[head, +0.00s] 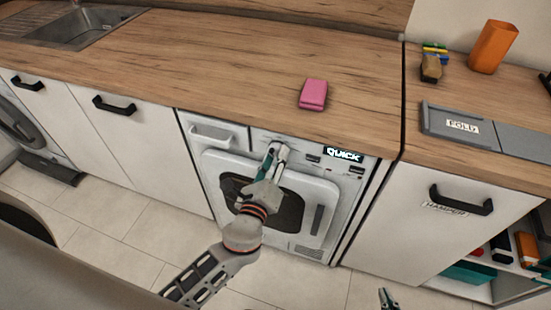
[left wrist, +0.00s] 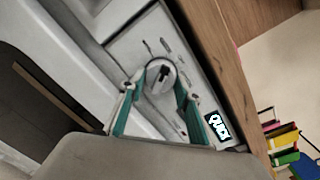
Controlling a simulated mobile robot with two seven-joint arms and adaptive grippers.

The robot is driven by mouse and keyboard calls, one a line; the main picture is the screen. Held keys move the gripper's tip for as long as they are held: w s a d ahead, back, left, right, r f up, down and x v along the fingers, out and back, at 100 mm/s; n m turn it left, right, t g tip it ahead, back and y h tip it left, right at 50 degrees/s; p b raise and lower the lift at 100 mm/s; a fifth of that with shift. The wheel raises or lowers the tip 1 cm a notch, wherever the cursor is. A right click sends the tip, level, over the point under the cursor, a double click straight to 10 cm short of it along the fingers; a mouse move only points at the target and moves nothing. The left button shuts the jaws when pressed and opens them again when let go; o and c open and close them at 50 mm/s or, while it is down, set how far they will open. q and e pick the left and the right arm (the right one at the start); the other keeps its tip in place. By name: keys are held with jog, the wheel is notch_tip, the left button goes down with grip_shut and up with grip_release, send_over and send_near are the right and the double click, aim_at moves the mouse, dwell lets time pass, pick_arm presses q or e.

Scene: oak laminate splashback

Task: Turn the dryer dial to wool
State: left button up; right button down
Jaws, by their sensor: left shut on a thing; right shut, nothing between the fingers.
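My right gripper (head: 387,297) is shut and empty, low at the bottom edge.
A pink block (head: 313,95) lies on the counter (head: 220,60) above the dryer. At the right are an orange cup (head: 493,46), a grey FOLD mat (head: 450,125) and a HAMPER drawer (head: 440,215). A sink (head: 80,27) is at the far left.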

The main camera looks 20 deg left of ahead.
pick_arm(q)
jog(key=n, duration=0.6)
jog(key=shift+r+b, duration=0.1)
jog(key=shift+b, duration=0.3)
jog(key=shift+r+n+h, duration=0.1)
jog(key=shift+n+h, duration=0.3)
jog(key=shift+n, duration=1.1)
jog(key=o, duration=1.1)
